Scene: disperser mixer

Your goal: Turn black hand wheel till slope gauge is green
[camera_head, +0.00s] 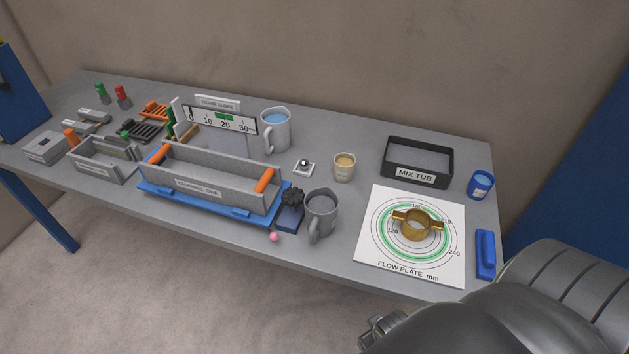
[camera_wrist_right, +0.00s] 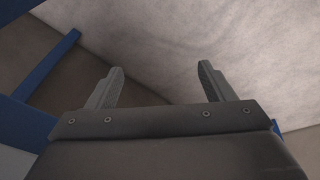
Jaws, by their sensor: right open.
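The black hand wheel (camera_head: 293,197) is a knobbed wheel on a small blue block at the right end of the blue base under the channel box (camera_head: 207,184). The slope gauge (camera_head: 220,119) stands behind the channel, with a scale marked 0, 10, 20, 30 and a green band near 20. Its dark pointer (camera_head: 190,113) is at the left end, near 0, outside the green. My right gripper (camera_wrist_right: 162,85) is open and empty in the right wrist view, away from the wheel. Part of my right arm shows at the lower right in the head view. My left gripper is not in view.
A grey mug (camera_head: 321,213) stands close to the wheel's right, and a pink ball (camera_head: 274,237) lies in front. Right of these are a flow plate sheet (camera_head: 377,258) with a brass ring, a mix tub (camera_head: 417,163) and a blue brush-like block (camera_head: 485,254). A jug (camera_head: 276,131) stands behind.

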